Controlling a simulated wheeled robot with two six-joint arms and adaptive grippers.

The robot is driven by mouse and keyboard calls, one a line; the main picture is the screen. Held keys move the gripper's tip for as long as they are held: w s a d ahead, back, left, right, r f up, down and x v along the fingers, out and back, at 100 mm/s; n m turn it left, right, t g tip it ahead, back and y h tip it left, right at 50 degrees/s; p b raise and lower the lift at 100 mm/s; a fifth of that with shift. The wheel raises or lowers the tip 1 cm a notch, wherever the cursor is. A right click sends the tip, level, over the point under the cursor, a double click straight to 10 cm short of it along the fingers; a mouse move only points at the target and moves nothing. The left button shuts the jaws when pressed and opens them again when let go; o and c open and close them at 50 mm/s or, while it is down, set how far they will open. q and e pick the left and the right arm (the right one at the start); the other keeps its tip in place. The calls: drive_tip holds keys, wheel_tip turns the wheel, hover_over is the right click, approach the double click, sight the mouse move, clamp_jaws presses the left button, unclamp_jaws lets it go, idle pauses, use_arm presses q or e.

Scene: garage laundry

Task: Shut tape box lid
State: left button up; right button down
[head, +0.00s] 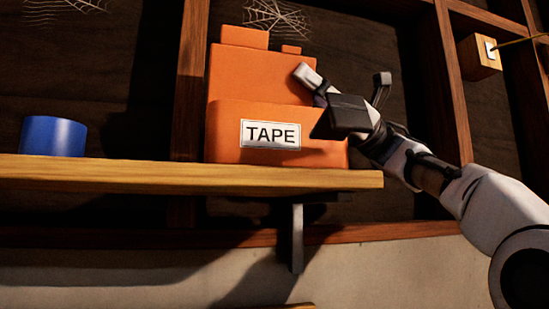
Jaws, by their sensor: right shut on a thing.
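The orange tape box (222,135) stands on a wooden shelf, with a white "TAPE" label on its front. Its orange lid (245,75) stands raised upright behind the box body, with two small tabs on its top edge. My right gripper (328,112) reaches in from the right, at the box's upper right corner in front of the lid. It is shut on the lid, though the dark gripper body hides the exact contact. The inside of the box is hidden. My left gripper is out of view.
The wooden shelf (110,172) rests on a metal bracket (297,238). A blue cylinder (53,137) stands at the shelf's left, with clear room between it and the box. Wall studs rise behind. A wooden block with a switch (478,58) is at the upper right.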

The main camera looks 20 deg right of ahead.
drive_tip(key=shift+s+a+f+n+g+h+b, duration=0.15)
drive_tip(key=shift+s+n+g+h, duration=0.15)
drive_tip(key=shift+n+g, duration=0.45)
drive_tip(key=shift+s+d+f+n+g+h+b, duration=0.15)
drive_tip(key=shift+s+n+g, duration=0.3)
drive_tip(key=shift+n, duration=0.6)
drive_tip(key=shift+s+a+f+n+g+h, duration=0.1)
drive_tip(key=shift+s+f+n+g+h, duration=0.3)
drive_tip(key=shift+n, duration=0.5)
drive_tip(key=c, duration=1.4)
unclamp_jaws()
drive_tip(key=shift+r, duration=0.25)
drive_tip(key=o, duration=0.4)
drive_tip(key=shift+a, duration=0.1)
drive_tip(key=shift+c, duration=0.2)
drive_tip(key=shift+a, duration=0.1)
drive_tip(key=d+p, duration=0.1)
drive_tip(key=d, duration=0.6)
drive_tip(key=shift+s+d+p, duration=0.15)
drive_tip(key=shift+d+p, duration=0.05)
drive_tip(key=shift+p, duration=0.15)
drive_tip(key=shift+a, duration=0.15)
